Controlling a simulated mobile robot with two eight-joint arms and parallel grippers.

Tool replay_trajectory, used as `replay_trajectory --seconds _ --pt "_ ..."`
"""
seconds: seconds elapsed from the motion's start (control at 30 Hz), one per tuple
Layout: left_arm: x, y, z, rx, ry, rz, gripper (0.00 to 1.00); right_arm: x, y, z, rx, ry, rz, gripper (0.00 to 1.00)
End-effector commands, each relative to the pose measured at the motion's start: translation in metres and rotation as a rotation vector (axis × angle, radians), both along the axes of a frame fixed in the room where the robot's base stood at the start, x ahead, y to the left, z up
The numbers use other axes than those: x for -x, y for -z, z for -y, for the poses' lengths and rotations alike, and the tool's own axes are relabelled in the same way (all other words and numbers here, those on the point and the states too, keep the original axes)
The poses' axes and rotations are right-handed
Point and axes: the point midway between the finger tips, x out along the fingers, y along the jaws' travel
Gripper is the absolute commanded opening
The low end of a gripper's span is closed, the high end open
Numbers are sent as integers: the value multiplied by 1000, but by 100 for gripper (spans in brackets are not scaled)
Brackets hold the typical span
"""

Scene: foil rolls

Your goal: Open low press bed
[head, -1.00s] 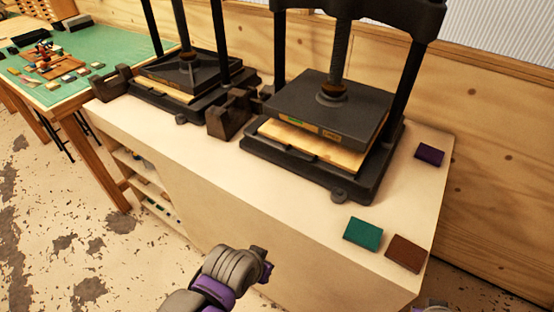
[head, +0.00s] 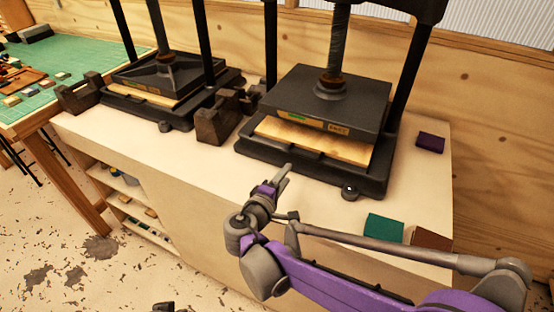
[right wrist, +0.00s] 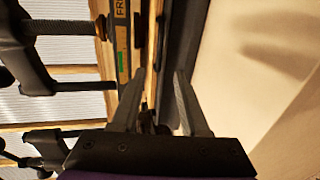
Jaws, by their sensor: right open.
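The nearer press stands on the right of the bench, with a dark upper plate (head: 345,92) hung on a screw. A pale wooden bed (head: 310,138) shows in the gap between this plate and the dark base (head: 290,170). The plate's front edge carries a label with a green patch, also seen in the right wrist view (right wrist: 122,45). My right gripper (head: 284,178) is open and empty, just in front of the base. In the right wrist view its fingers (right wrist: 158,95) point at the press front. A dark tip of my left gripper (head: 163,307) shows at the bottom edge; its jaws are hidden.
A second press (head: 165,75) stands to the left, with dark blocks (head: 215,122) between the two. A green block (head: 383,227), a brown block (head: 430,238) and a purple block (head: 430,142) lie on the right of the bench. A green-topped table is at far left.

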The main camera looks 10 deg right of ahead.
Motion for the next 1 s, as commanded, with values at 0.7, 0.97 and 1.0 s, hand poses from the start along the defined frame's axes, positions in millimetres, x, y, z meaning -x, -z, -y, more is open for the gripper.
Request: replay_trajectory --seconds 0.7,0.97,1.0 --pt "-1 -5 0 0 0 2 0 -84 20 57 1 1 1 45" --pt "-1 -5 0 0 0 2 0 -86 21 59 2 1 0 45" --pt "-1 -5 0 0 0 2 0 -86 21 59 2 1 0 45"
